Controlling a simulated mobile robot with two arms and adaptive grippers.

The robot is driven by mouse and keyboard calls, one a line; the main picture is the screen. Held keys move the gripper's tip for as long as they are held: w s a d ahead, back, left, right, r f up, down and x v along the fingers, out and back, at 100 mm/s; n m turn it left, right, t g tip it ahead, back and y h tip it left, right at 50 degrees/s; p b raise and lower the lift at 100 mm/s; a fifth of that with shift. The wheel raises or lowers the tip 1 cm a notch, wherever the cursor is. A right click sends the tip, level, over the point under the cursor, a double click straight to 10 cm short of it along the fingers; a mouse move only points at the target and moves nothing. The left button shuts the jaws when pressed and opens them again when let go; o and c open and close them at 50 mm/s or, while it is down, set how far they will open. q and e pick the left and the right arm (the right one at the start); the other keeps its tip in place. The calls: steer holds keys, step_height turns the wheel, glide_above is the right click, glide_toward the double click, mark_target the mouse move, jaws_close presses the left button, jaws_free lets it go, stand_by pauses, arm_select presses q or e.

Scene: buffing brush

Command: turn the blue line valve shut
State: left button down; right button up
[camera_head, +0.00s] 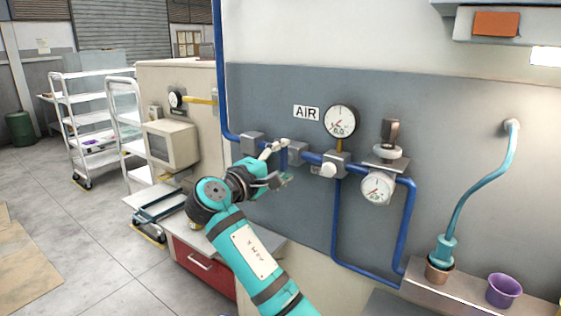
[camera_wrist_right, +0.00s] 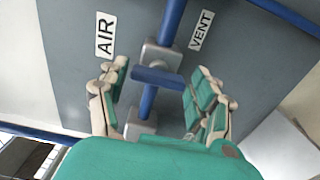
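The blue line (camera_head: 312,158) runs along the grey wall panel, with grey blocks on it. In the right wrist view, a blue valve handle (camera_wrist_right: 158,78) lies crosswise over the blue pipe (camera_wrist_right: 148,100), beside a grey block. My right gripper (camera_head: 277,166) is at the line, left of the round gauges. In the wrist view its two fingers (camera_wrist_right: 155,92) are spread, one on each side of the handle. The handle's right end is close to the right finger; I cannot tell whether they touch. In the head view the gripper partly hides the valve. My left gripper is out of view.
An AIR label (camera_head: 306,114) and a pressure gauge (camera_head: 340,121) sit above the line. A second gauge (camera_head: 377,188) and a regulator knob (camera_head: 389,133) are to the right. A purple cup (camera_head: 503,290) stands on a ledge at lower right. A red drawer (camera_head: 204,267) is below.

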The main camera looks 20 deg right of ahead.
steer(key=shift+o, duration=0.9)
steer(key=shift+s+a, duration=0.1)
steer(key=shift+a, duration=0.05)
steer(key=v, duration=0.7)
